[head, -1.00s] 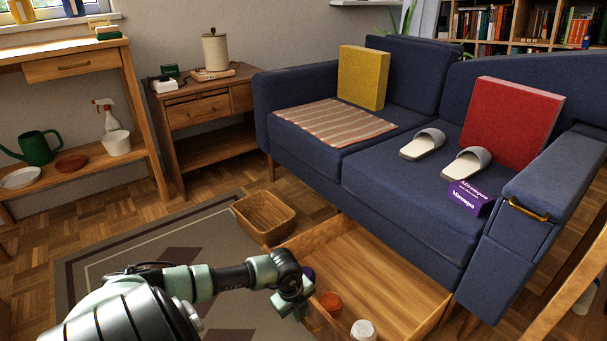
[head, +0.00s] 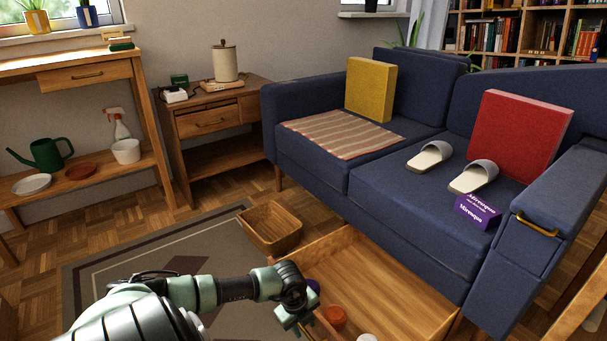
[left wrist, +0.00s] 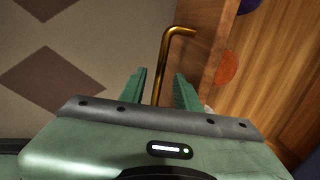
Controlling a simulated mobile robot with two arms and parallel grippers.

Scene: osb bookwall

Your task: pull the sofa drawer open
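The sofa drawer (head: 395,288) is a wooden box under the blue sofa (head: 400,215). It stands pulled well out, with its inside showing. My left gripper (head: 302,322) is at the drawer's front, near its left end. In the left wrist view the brass bar handle (left wrist: 178,31) runs between the two green fingers of my left gripper (left wrist: 161,82). A gap shows on both sides of the bar, so the fingers are open around it. My right gripper is out of view.
An orange round item (head: 335,317), a purple one (head: 313,286) and a white one (head: 367,337) are at the drawer's front. A wicker basket (head: 271,228) stands on the floor by the drawer's left corner. A patterned rug (head: 170,245) lies in front.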

